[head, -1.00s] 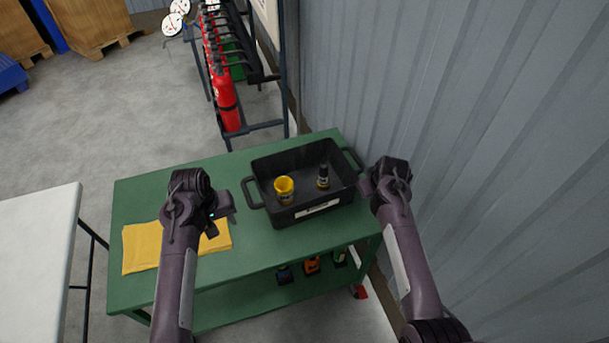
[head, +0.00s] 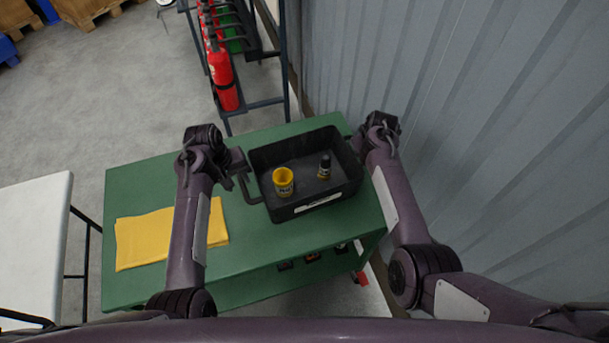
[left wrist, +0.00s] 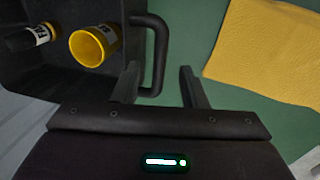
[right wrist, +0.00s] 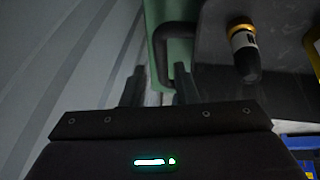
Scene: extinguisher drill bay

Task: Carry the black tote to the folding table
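The black tote (head: 307,208) sits on the green workbench (head: 150,287). The white folding table (head: 35,235) stands at the left.
A folded yellow cloth (head: 145,238) lies on the bench left of the tote. A corrugated wall (head: 460,120) rises close on the right. A rack with red extinguishers (head: 222,80) stands behind. A floor gap separates bench and folding table.

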